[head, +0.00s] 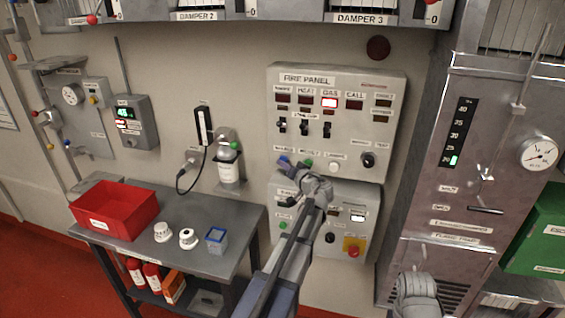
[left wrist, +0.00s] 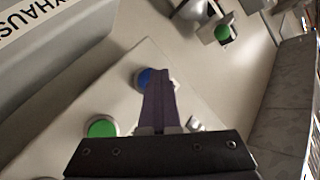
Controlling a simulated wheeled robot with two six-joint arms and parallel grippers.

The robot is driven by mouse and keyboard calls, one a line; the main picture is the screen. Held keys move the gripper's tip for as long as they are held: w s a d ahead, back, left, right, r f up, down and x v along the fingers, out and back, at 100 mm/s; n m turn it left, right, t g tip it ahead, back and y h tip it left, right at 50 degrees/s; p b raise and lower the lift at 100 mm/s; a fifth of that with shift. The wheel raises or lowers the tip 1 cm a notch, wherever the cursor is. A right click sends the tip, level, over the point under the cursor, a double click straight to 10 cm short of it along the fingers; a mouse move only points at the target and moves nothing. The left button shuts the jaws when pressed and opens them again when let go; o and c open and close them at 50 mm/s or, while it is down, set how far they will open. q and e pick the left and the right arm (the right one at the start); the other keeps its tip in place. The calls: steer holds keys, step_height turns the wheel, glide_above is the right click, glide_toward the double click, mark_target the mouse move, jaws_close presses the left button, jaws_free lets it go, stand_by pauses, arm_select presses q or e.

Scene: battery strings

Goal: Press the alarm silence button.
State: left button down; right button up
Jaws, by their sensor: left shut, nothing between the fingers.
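The fire panel (head: 352,105) is on the back wall with a lit red GAS window (head: 329,103). A row of buttons runs along its lower edge, with labels too small to read surely. My left gripper (head: 285,161) is at the row's left end, its purple fingers shut and empty. In the left wrist view, the closed fingers (left wrist: 159,82) partly cover a blue button (left wrist: 145,77). I cannot tell whether they touch it. A green button (left wrist: 103,128) is beside it and also shows in the head view (head: 308,163). My right gripper's fingers are not visible.
A lower panel with a red button on yellow (head: 353,250) is below the fire panel. A grey table (head: 200,262) with a red bin (head: 115,210) stands at left. A metal cabinet (head: 470,140) stands at right. A bottle (head: 229,165) hangs left of the panels.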

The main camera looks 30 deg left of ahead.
arm_select(q)
steer(key=shift+s+d, duration=0.15)
steer(key=shift+s, duration=0.45)
steer(key=s, duration=0.2)
steer(key=s+d, duration=0.1)
steer(key=s, duration=0.2)
steer(key=shift+d, duration=0.1)
stand_by(0.8)
steer(key=s+d+f+m+g+h, duration=0.2)
steer(key=s+d+f, duration=0.4)
steer(key=d, duration=0.5)
steer(key=s+d+f+m+g+h+b, duration=0.1)
steer(key=s+d+f+m+g+h, duration=0.2)
steer(key=s+d+f+h, duration=0.3)
steer(key=s+d+f+m+g+h, duration=0.3)
steer(key=s+d+f, duration=0.5)
steer(key=s+d, duration=0.5)
steer(key=d+h, duration=0.1)
steer(key=d, duration=0.4)
steer(key=shift+s+d+f+g+h+b, duration=0.2)
steer(key=shift+s+d+g+h+b, duration=0.1)
steer(key=shift+h+b, duration=0.1)
